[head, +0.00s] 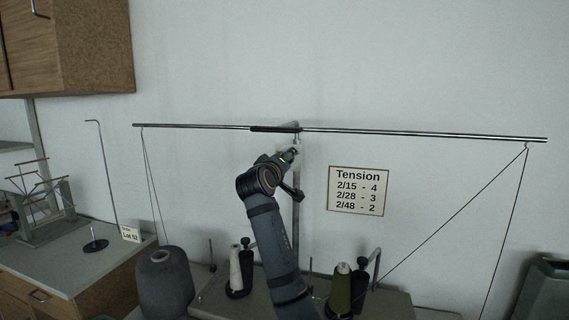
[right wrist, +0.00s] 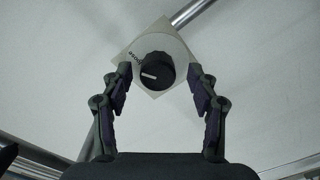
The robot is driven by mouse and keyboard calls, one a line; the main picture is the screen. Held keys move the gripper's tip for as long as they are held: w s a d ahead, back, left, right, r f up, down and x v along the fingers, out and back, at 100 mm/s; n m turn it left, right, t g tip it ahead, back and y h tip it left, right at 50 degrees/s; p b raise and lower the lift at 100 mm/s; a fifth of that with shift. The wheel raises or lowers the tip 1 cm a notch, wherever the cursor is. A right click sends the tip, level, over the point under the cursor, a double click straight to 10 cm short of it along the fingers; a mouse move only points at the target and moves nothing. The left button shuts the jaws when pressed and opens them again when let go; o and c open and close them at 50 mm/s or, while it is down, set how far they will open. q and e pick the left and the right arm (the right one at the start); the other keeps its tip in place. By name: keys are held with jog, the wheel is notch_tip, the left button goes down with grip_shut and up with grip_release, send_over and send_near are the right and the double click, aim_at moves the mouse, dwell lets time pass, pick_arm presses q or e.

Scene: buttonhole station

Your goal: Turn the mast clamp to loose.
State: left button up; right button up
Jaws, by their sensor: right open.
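The mast clamp shows in the right wrist view as a black round knob (right wrist: 157,71) on a pale square plate (right wrist: 181,47). A white line on the knob points left in that view. Lettering at the plate's left edge is only partly readable. My right gripper (right wrist: 160,92) is open, its fingers on either side of the knob with gaps on both sides. In the head view my right gripper (head: 291,165) is up at the mast (head: 296,215), just below the crossbar, and mostly hides the clamp. My left gripper is not in view.
A long metal crossbar (head: 420,134) tops the mast, with threads hanging from both ends. A tension sign (head: 358,191) is on the wall to the right. Below stand a dark cone (head: 164,285), a white spool (head: 235,270) and an olive spool (head: 341,290).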

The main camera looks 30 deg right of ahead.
jog(key=v, duration=1.2)
